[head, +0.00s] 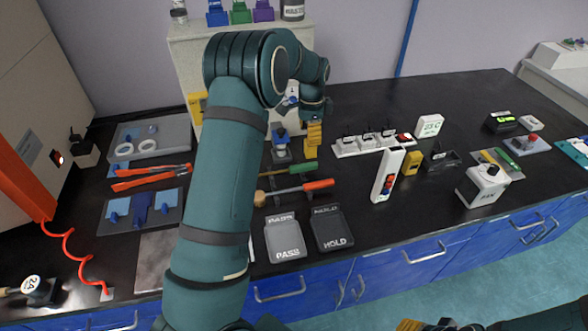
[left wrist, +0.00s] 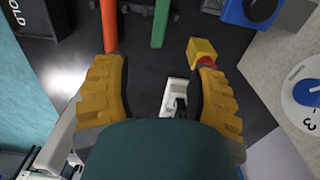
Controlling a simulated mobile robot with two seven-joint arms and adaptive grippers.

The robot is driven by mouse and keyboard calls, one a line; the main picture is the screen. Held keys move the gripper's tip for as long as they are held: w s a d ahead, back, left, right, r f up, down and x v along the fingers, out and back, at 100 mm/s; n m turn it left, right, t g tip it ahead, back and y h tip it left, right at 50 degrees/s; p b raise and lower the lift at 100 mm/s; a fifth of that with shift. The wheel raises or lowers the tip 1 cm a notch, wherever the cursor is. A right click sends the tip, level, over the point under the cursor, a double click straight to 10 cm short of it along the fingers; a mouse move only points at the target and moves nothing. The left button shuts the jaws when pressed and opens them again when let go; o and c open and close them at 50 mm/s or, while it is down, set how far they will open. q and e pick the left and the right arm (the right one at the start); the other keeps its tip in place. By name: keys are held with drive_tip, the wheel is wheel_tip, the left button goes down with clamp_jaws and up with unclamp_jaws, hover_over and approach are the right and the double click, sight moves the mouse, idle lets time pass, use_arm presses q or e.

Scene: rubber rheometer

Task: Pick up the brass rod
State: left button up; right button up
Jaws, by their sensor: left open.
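Two long tools lie side by side on the black bench, one with a green handle (head: 302,168) and one with an orange-red handle (head: 319,184). Their left parts look tan or brass-coloured; I cannot tell which, if either, is the brass rod. In the left wrist view the orange handle (left wrist: 110,25) and green handle (left wrist: 160,22) lie beyond the fingers. A yellow block with a red part (left wrist: 203,50) shows near the right finger. My left gripper (head: 313,135) is open, pointing down behind the handles; its yellow fingers (left wrist: 160,90) hold nothing visible. My right gripper (head: 408,325) barely shows at the bottom edge.
PASS (head: 286,252) and HOLD (head: 334,241) trays lie in front of the tools. A white switch box (head: 388,175) stands to the right. A blue device (head: 281,150) stands left of the gripper. My left arm hides part of the bench.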

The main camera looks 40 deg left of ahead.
sight(309, 164)
use_arm(q)
wheel_tip(309, 164, down, 8)
drive_tip(key=shift+s+d+b, duration=0.1)
drive_tip(key=shift+d+b, duration=0.05)
drive_tip(key=shift+b, duration=0.4)
drive_tip(key=f+b, duration=0.1)
drive_tip(key=f, duration=0.4)
drive_tip(key=shift+w+f, duration=0.1)
drive_tip(key=shift+w, duration=0.1)
clamp_jaws()
